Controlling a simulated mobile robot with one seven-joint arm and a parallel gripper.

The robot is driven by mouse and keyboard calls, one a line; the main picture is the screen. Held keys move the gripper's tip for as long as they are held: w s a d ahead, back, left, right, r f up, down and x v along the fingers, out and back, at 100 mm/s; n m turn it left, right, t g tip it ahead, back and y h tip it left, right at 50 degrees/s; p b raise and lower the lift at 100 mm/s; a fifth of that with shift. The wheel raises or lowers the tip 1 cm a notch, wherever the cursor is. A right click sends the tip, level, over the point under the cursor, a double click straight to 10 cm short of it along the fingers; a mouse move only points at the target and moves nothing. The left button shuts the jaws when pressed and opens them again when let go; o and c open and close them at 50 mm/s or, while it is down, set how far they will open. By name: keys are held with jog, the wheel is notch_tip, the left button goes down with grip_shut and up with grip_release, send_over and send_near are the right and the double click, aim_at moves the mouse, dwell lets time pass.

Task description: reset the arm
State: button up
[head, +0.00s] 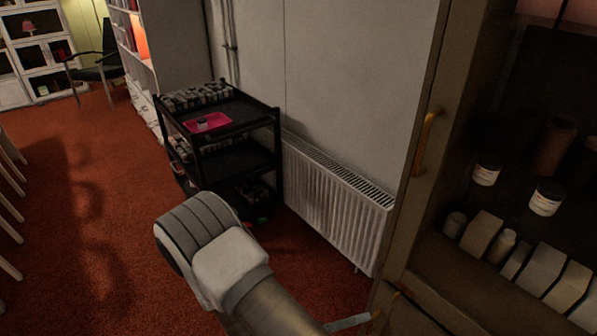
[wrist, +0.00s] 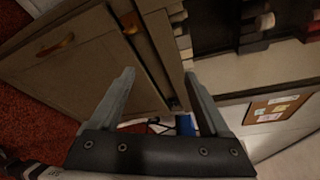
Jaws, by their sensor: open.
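My gripper (wrist: 160,92) shows in the wrist view with its two fingers spread wide apart. It is open and nothing is between the fingers. Behind the fingers is a brown cabinet with a door and a curved handle (wrist: 56,45).
A black cart (head: 237,160) holds a pink tray (head: 207,123) and several small items. A white radiator (head: 330,200) stands beside it. At the right is a cabinet (head: 405,150) with jars (head: 546,198) and boxes (head: 481,233). Red carpet (head: 70,250) lies open at the left.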

jog(key=s+r+m+y+p, duration=0.2)
jog(key=r+m+y, duration=0.3)
jog(key=r+m, duration=0.6)
jog(key=s+d+r+m+y+p, duration=0.1)
jog(key=s+r+m+y+p, duration=0.2)
jog(key=r+m, duration=0.9)
jog(key=s+d+r+m+y+p, duration=0.1)
jog(key=s+r+m+y+p, duration=0.2)
jog(key=r+m+y, duration=0.4)
notch_tip(320, 180, up, 12)
jog(key=m+p, duration=0.1)
jog(key=m, duration=0.4)
jog(key=shift+f, duration=0.2)
jog(key=shift+s+d, duration=0.1)
